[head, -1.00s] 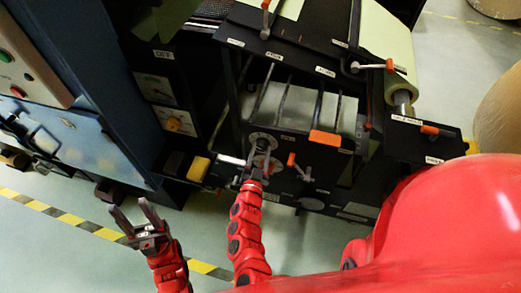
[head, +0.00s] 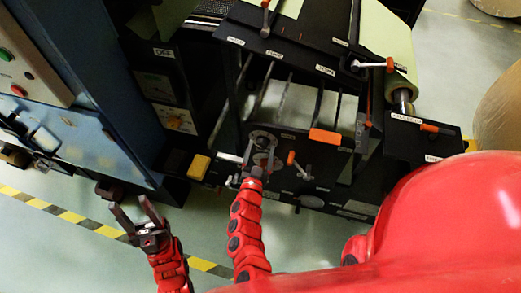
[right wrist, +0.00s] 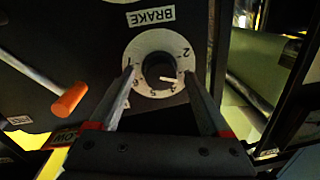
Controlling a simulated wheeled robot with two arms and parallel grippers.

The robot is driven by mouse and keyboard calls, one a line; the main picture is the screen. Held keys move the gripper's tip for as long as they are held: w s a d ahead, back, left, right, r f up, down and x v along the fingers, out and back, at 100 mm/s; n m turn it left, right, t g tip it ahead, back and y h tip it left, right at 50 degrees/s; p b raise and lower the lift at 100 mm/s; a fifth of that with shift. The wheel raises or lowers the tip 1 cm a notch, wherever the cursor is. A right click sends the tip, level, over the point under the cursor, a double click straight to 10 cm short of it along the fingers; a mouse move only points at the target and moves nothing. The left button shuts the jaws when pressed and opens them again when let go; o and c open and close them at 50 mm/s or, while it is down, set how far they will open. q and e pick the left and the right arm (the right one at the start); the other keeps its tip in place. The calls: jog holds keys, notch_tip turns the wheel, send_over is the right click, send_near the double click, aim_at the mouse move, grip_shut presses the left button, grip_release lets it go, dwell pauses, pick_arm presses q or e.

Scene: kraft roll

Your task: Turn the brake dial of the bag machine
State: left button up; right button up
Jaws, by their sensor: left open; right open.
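The brake dial (right wrist: 136,84) in the right wrist view is a white numbered disc with a round black knob (right wrist: 157,68) in its middle. A pale pointer mark shows on the knob's lower right. A "BRAKE" label (right wrist: 151,16) sits above it. My right gripper (right wrist: 158,67) is open, one finger on each side of the knob, over the disc; I cannot tell if they touch it. In the head view my right gripper (head: 257,157) is at the machine's front panel and partly hides the dial. My left gripper (head: 136,212) is open and empty above the floor.
An orange-tipped lever (right wrist: 70,99) stands left of the dial in the right wrist view. More orange handles, such as one on the panel (head: 325,136), and a yellow block (head: 198,167) are nearby. A blue cabinet (head: 95,140) stands at left. Floor below my left gripper is clear.

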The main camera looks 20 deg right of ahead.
jog(key=v, duration=1.7)
jog(key=shift+s+b, duration=0.2)
jog(key=shift+b, duration=0.2)
